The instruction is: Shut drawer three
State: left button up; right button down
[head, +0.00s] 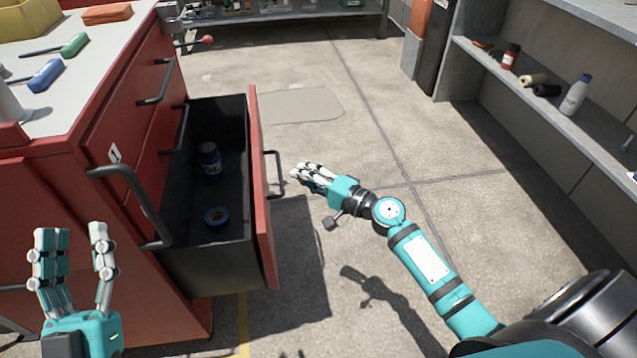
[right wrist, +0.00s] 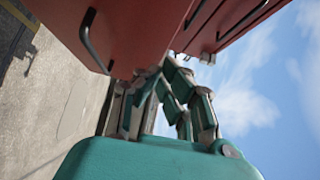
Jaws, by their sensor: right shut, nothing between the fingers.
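One drawer (head: 262,200) of the red cabinet (head: 95,205) is pulled out in the head view. Its number is not visible. Its black handle (head: 277,174) faces right. A dark blue jar (head: 210,160) and a blue ring-shaped roll (head: 216,217) are inside. My right gripper (head: 298,172) is shut and empty, just right of the handle; I cannot tell whether it touches. In the right wrist view its fingers (right wrist: 165,72) are close to a red panel (right wrist: 120,25). My left gripper (head: 75,240) is open and empty at the lower left, in front of the cabinet.
The cabinet top holds a green-handled tool (head: 73,44) and a blue-handled one (head: 46,75). Another front bears the label 1 (head: 114,154). A shelf (head: 540,95) with bottles stands at the right. The concrete floor (head: 355,130) between is clear.

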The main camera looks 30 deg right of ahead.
pick_arm(q)
jog(key=shift+w+f+g+p, duration=0.3)
jog(key=shift+w+f+g, duration=0.25)
jog(key=shift+f+g, duration=0.3)
pick_arm(e)
jog(key=w+a, duration=0.2)
jog(key=a, duration=0.1)
jog(key=w+a, duration=0.1)
jog(key=a, duration=0.1)
jog(key=shift+a, duration=0.1)
pick_arm(q)
jog(key=shift+w+d+f+g+y, duration=0.15)
jog(key=shift+w+f+g+y, duration=0.2)
jog(key=shift+f, duration=0.3)
pick_arm(e)
jog(key=w+a, duration=0.3)
jog(key=a, duration=0.7)
jog(key=w+a, duration=0.3)
jog(key=a, duration=0.7)
jog(key=shift+a, duration=0.4)
